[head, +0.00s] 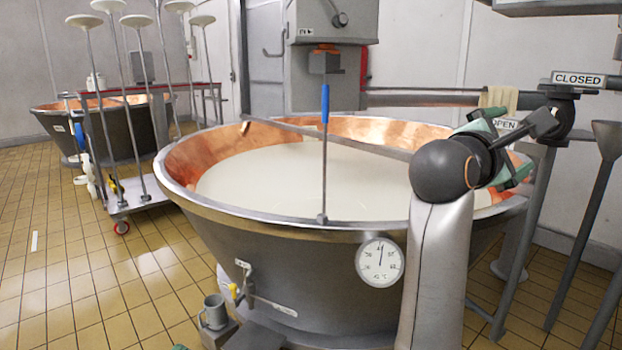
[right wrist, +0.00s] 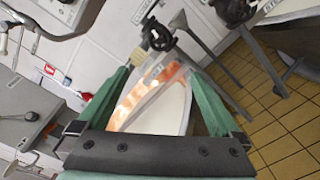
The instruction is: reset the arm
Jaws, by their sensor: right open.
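My right arm rises in front of the large copper vat at the right of the head view. Its gripper (head: 500,148) has green fingers and is held over the vat's right side, partly hidden behind my dark wrist joints. The right wrist view shows the same gripper (right wrist: 156,70) with its two green fingers spread wide and nothing between them. The copper vat (head: 300,225) holds pale liquid, and part of it (right wrist: 128,105) shows beyond the fingers. A small green sliver at the head view's bottom edge may be part of my left gripper; its jaws cannot be seen.
A blue-handled rod (head: 325,150) stands at the vat's rim, near a dial gauge (head: 380,262). A pipe valve with OPEN and CLOSED signs (head: 578,79) is close to my right gripper. A cart (head: 150,195) and second vat (head: 110,130) stand left. Tiled floor (head: 60,270) lies clear at left.

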